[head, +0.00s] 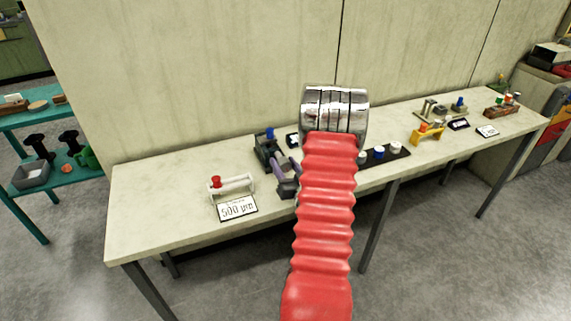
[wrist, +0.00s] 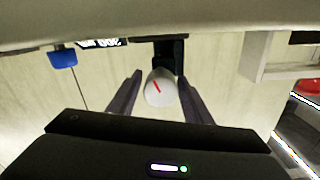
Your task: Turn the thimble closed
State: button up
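In the wrist view, a white round thimble (wrist: 160,92) with a red line across its end sticks out from a dark mount (wrist: 170,52). My gripper (wrist: 160,77) is open, with one dark finger on each side of the thimble and narrow gaps showing between. In the head view, my gripper (head: 287,165) is low over the middle of the table, partly behind my red arm. I cannot make out the thimble there. A dark device (head: 266,152) with a blue knob (head: 269,133) stands beside the gripper.
The long pale table (head: 150,225) stands against a wall. A white frame with a red knob (head: 215,182) and a "500 µm" card (head: 237,208) are left of my gripper. A black mat (head: 388,155), a yellow frame (head: 427,133) and more small devices stand to the right.

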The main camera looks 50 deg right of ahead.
jog(key=c, duration=0.8)
jog(key=shift+n, duration=0.6)
jog(key=shift+s+d, duration=0.1)
jog(key=o, duration=1.1)
jog(key=shift+c, duration=0.2)
